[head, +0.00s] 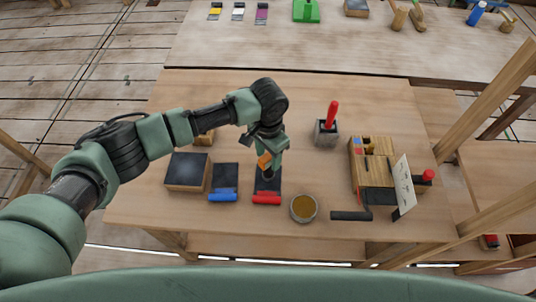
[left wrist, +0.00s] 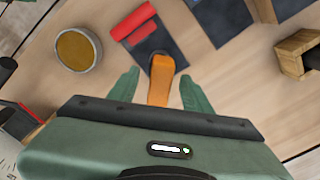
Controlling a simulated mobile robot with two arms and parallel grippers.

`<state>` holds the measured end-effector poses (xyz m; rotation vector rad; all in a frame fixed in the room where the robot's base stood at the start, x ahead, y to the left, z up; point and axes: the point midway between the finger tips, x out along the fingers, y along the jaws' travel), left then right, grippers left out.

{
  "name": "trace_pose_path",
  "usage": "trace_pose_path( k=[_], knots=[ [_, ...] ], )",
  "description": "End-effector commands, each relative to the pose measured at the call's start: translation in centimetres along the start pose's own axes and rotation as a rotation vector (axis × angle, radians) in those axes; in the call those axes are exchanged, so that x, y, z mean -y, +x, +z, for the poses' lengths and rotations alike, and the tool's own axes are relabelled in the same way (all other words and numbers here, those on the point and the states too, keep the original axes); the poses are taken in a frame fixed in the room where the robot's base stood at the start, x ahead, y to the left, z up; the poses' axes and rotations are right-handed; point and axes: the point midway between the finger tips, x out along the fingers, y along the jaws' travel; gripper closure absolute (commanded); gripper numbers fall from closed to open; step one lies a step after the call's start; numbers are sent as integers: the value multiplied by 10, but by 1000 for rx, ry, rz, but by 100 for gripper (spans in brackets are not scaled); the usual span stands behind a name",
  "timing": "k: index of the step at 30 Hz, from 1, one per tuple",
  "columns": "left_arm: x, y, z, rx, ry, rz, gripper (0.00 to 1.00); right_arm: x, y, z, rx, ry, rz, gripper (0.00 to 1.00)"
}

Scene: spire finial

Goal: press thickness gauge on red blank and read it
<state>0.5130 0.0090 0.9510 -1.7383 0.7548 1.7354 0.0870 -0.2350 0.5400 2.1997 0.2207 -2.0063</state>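The red blank (head: 267,188), a dark sheet with a red strip along its front end, lies on the table. It also shows in the left wrist view (left wrist: 150,38). My left gripper (head: 270,160) is over it, pointing down. An orange piece (head: 264,160), probably the thickness gauge, is at this gripper. In the left wrist view the orange piece (left wrist: 162,78) lies between the two green fingers (left wrist: 159,77), its far end overlapping the blank's edge. Gaps show on both sides, and its near end is hidden, so grip and contact are unclear. My right gripper is out of view.
A blue-ended blank (head: 224,183) and a dark-topped block (head: 188,171) lie to the left. A round tin (head: 303,208) stands close right, with a black-handled tool (head: 352,215) beyond. A red-handled tool (head: 332,114), a wooden rack (head: 372,148) and a white card (head: 404,187) stand farther right.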

Motion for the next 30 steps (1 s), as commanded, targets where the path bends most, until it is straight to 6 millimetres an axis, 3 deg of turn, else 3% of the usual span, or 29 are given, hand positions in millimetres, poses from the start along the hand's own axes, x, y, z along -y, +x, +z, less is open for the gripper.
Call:
trace_pose_path(
  k=[11,22,30],
  knots=[
    [0,-5,-1,-2,0,0,51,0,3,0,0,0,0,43],
    [0,-62,-1,-3,0,-1,51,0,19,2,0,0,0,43],
    [0,-78,0,1,0,0,51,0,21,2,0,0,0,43]
  ],
)
